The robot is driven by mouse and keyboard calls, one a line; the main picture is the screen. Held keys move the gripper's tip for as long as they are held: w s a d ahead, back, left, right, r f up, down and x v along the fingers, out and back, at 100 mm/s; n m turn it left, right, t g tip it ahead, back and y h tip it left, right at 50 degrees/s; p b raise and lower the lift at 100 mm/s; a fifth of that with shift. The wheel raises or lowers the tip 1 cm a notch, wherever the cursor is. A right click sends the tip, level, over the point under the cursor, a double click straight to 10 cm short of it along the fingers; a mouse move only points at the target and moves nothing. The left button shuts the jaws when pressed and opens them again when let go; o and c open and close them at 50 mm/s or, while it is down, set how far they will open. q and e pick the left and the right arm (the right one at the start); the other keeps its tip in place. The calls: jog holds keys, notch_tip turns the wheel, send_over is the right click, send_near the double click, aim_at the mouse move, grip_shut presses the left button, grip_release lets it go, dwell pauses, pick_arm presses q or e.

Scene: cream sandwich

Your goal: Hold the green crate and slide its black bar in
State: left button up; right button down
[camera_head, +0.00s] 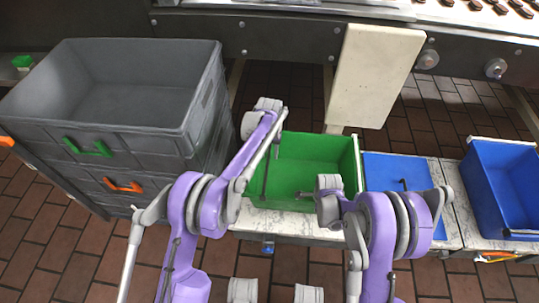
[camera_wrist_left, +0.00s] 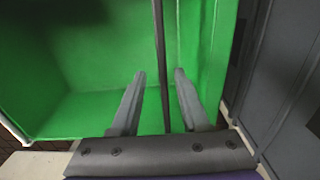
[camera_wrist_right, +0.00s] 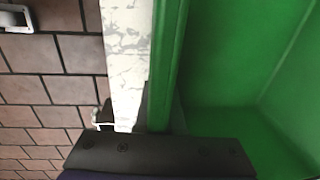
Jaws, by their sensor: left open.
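The green crate (camera_head: 290,160) stands on a pale marbled ledge in the middle of the head view. It fills much of the left wrist view (camera_wrist_left: 90,60) and the right of the right wrist view (camera_wrist_right: 230,60). The thin black bar (camera_wrist_left: 160,40) runs upright through the left wrist view, between the spread fingers of my left gripper (camera_wrist_left: 160,76), apart from both. My left gripper is open at the crate's left side. My right gripper (camera_wrist_right: 161,110) straddles the crate's front wall, its dark fingers close against both faces. Its fingertips are hidden in the head view.
Stacked grey crates (camera_head: 140,145) with green and orange handles stand close on the left. A blue lid or tray (camera_head: 390,170) and a blue crate (camera_head: 503,180) are to the right.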

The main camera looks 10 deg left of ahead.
pick_arm(q)
notch_tip(320, 180, up, 11)
jog(key=shift+f, duration=0.15)
dwell(0.4)
pick_arm(e)
jog(key=c, duration=0.9)
grip_release()
jog(key=shift+r, duration=0.1)
pick_arm(q)
notch_tip(320, 180, up, 6)
jog(key=p, duration=0.5)
send_over(269, 159)
pick_arm(e)
jog(key=shift+s+r, duration=0.15)
jog(key=shift+r, duration=1.35)
jog(key=shift+s+r, duration=0.2)
jog(key=shift+r, duration=1.25)
jog(key=shift+s+r, duration=0.15)
jog(key=shift+r, duration=1.35)
pick_arm(q)
jog(key=shift+s+d+f, duration=0.1)
jog(key=shift+s+f, duration=0.05)
jog(key=shift+s, duration=0.15)
pick_arm(e)
jog(key=o, duration=0.6)
